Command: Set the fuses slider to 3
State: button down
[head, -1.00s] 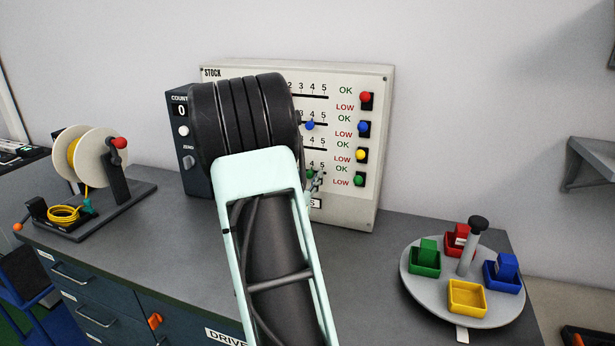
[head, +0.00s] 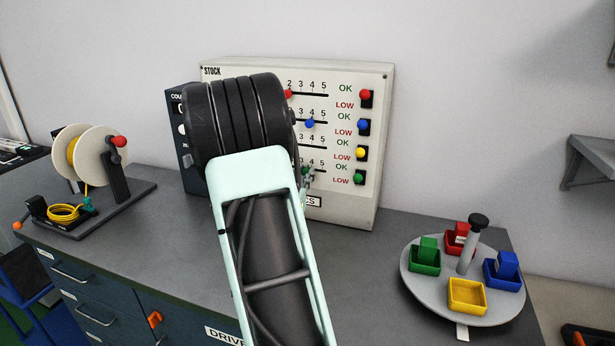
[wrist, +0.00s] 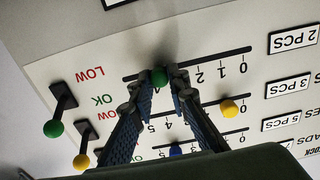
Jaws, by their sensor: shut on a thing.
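The stock panel (head: 372,215) stands at the back of the bench, with several slider rows. My gripper (wrist: 160,83) is shut on the green slider knob (wrist: 160,75) in the wrist view, which appears upside down. This knob sits past the 2 mark on its scale; my fingers hide the nearby numerals. The yellow knob (wrist: 229,107) is near 1 on its row, and the blue knob (wrist: 176,149) shows between my fingers. Slider names are cut off, so I cannot read which row is fuses. In the head view my arm hides the panel's left part.
OK/LOW switches (head: 364,128) line the panel's right side. A dark counter box (head: 182,130) stands left of the panel. A cable reel (head: 95,160) is at the left, and a turntable with coloured bins (head: 435,300) at the right. The bench between is clear.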

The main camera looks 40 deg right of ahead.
jog(key=shift+w+a, duration=0.25)
jog(key=shift+w, duration=0.2)
jog(key=shift+w+a, duration=0.2)
jog(key=shift+w, duration=0.25)
jog(key=c, duration=1.8)
grip_release()
jog(key=shift+c, duration=0.2)
jog(key=v, duration=1.2)
